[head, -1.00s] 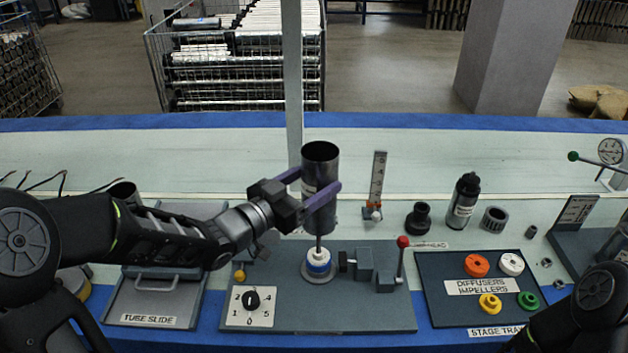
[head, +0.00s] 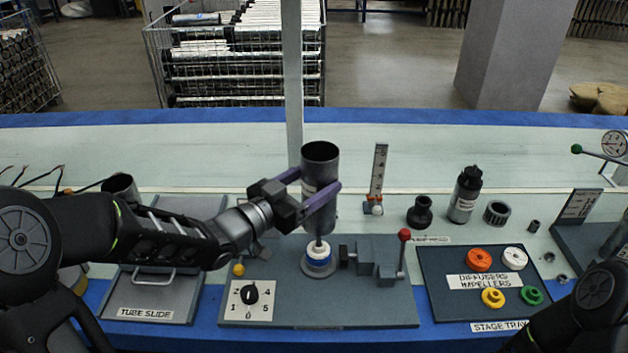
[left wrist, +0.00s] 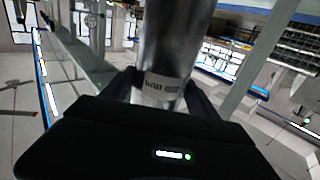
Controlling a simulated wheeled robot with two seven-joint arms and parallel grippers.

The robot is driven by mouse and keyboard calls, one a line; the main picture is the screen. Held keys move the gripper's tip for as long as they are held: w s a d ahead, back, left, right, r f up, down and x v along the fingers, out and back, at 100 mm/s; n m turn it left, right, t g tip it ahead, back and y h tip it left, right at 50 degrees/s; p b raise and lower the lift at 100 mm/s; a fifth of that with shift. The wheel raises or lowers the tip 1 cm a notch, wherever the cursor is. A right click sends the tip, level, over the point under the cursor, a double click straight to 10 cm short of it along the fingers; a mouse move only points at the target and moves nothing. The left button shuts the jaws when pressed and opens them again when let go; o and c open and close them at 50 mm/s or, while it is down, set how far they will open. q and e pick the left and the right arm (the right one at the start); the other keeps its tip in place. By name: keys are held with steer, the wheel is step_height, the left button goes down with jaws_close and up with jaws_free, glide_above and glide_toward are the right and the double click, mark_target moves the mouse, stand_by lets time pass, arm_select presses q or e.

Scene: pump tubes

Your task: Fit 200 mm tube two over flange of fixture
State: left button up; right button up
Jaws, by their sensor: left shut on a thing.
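A dark metal tube (head: 320,170) stands upright in my left gripper (head: 319,199), whose purple fingers are shut around it. Its label also shows in the left wrist view, where the tube (left wrist: 172,50) rises between the fingers. The tube hangs above the fixture (head: 318,262), a round base with a white and blue collar. A thin shaft rises from the collar to the tube's lower end. A gap shows between the tube's bottom and the collar. My right gripper is not in view; only part of my right arm shows at the lower right.
The fixture plate carries a dial (head: 249,295), a grey clamp block (head: 375,257) and a red-knobbed lever (head: 404,236). To the right is the stage tray (head: 437,310) with coloured rings. A tube slide (head: 150,298) lies left. A scale (head: 379,172) stands behind.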

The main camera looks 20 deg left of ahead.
arm_select(q)
steer(key=shift+f+b, duration=6.4)
steer(key=shift+f, duration=0.6)
steer(key=o, duration=2)
steer(key=shift+f, duration=0.1)
steer(key=p+v, duration=0.1)
steer(key=v, duration=0.6)
steer(key=shift+s+a, duration=0.2)
steer(key=shift+s, duration=0.15)
